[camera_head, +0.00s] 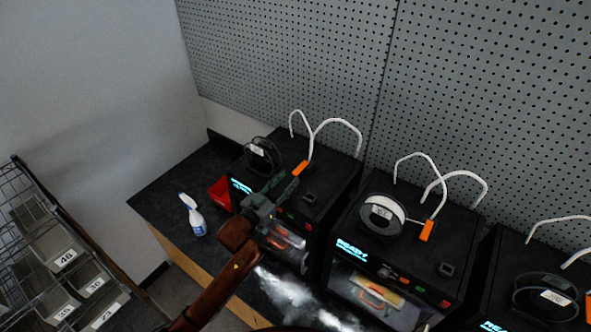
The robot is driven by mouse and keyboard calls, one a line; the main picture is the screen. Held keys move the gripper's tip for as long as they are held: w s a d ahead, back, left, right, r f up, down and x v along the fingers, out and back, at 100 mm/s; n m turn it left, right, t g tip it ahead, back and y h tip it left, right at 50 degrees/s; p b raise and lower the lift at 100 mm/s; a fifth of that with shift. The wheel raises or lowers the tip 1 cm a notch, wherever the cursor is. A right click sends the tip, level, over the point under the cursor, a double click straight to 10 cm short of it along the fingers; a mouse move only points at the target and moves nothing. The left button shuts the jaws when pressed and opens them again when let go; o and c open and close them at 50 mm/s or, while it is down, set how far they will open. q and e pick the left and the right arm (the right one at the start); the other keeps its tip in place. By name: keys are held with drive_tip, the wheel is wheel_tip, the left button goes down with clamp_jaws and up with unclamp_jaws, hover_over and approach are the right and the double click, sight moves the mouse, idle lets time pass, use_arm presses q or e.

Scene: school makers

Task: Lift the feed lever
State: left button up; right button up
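Black 3D printers stand in a row on the bench; the left printer (325,185) has an orange feed lever (300,168) on top, at the foot of a white tube. The middle printer has a similar orange lever (427,230). My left gripper (287,181) is over the front top of the left printer, its fingers pointing up the picture towards that printer's orange lever. The fingers look apart, with nothing seen between them. The tips are close to the lever; I cannot tell whether they touch it. My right gripper is not in view.
A filament spool (262,152) sits left of the gripper, and another spool (381,217) is on the middle printer. A red bin (220,193) and a spray bottle (193,215) stand on the bench (160,196). A pegboard (290,70) rises behind.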

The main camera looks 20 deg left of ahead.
sight(296, 172)
use_arm(q)
drive_tip(key=p+x, duration=0.1)
drive_tip(key=x, duration=0.4)
drive_tip(key=shift+d+f, duration=0.1)
drive_tip(key=shift+d, duration=0.1)
drive_tip(key=shift+s, duration=0.1)
drive_tip(key=c, duration=0.3)
clamp_jaws()
